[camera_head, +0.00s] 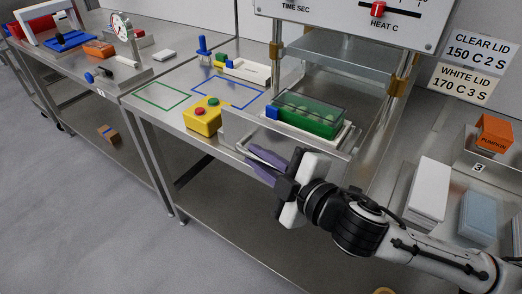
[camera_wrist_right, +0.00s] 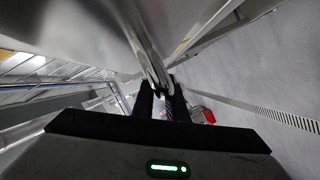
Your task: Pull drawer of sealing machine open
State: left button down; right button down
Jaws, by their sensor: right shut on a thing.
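The sealing machine (camera_head: 345,18) stands at the top right, with a red slider on its panel and a metal plate (camera_head: 335,58) between brass-collared posts. Its metal drawer (camera_head: 236,128) juts out toward me below the plate. A green tray (camera_head: 308,117) with a blue end block sits in the drawer. My right gripper (camera_head: 256,160), with purple fingers, is at the drawer's front. It is shut on the drawer handle (camera_wrist_right: 158,72), a thin metal piece between the fingers in the right wrist view (camera_wrist_right: 161,98). The fingers partly hide the handle. My left gripper is not in view.
A yellow button box (camera_head: 202,117) stands on the bench left of the drawer. Green and blue outlined areas lie behind it. White lids (camera_head: 428,190) and an orange pumpkin box (camera_head: 494,133) are at the right. The floor in front of the bench is clear.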

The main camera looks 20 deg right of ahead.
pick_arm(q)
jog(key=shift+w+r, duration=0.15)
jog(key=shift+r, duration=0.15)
pick_arm(e)
jog(key=shift+s+a, duration=0.3)
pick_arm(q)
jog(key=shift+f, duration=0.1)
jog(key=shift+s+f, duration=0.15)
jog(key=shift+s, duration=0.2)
pick_arm(e)
jog(key=c, duration=1.8)
grip_release()
jog(key=shift+o, duration=0.2)
